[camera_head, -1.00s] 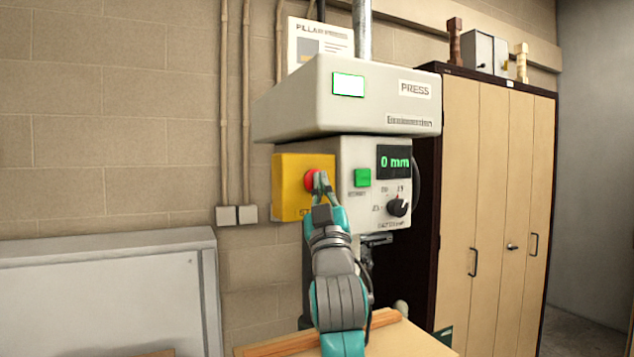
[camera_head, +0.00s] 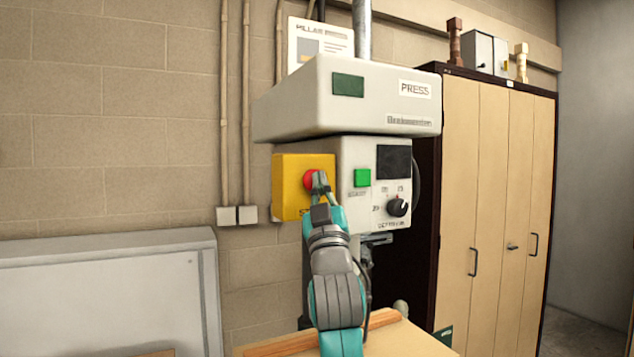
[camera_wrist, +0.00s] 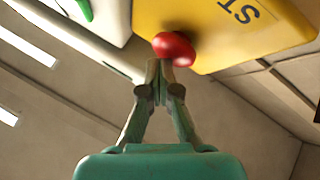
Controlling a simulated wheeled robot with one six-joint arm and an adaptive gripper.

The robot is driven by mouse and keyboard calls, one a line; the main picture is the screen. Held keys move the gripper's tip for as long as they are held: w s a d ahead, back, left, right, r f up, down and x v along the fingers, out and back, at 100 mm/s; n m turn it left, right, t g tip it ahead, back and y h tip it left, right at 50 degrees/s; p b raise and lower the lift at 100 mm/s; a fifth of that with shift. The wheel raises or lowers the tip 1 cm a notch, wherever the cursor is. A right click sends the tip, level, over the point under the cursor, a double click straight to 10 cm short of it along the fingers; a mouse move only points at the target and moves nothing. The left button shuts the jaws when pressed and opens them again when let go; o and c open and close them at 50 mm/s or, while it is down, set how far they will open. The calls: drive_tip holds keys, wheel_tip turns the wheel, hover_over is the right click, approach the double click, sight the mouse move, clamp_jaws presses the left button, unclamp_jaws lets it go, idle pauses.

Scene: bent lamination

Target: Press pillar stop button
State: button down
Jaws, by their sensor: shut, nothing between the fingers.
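The red stop button (camera_head: 310,180) sits on a yellow box (camera_head: 287,188) on the left of the pillar press (camera_head: 348,100). My gripper (camera_head: 319,183) is shut and empty, its fingertips at the button and partly covering its right side. In the wrist view the closed fingertips (camera_wrist: 162,70) are right at the red button (camera_wrist: 175,48), apparently touching it. The yellow box (camera_wrist: 225,28) with part of its lettering also shows there. The press display (camera_head: 394,162) and the upper window (camera_head: 348,85) are dark.
The green start button (camera_head: 362,178) and a black knob (camera_head: 397,207) are just right of the stop button. A wooden table (camera_head: 400,340) lies below. A tall cabinet (camera_head: 500,200) stands at right, and a grey panel (camera_head: 110,290) at lower left.

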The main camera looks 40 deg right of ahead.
drive_tip(key=shift+s+a, duration=0.25)
drive_tip(key=shift+s, duration=0.6)
drive_tip(key=shift+s, duration=0.1)
drive_tip(key=shift+s+a, duration=0.25)
drive_tip(key=shift+s, duration=0.5)
drive_tip(key=shift+s+a, duration=0.2)
drive_tip(key=shift+s, duration=0.6)
drive_tip(key=shift+s+a, duration=0.25)
drive_tip(key=shift+s, duration=0.5)
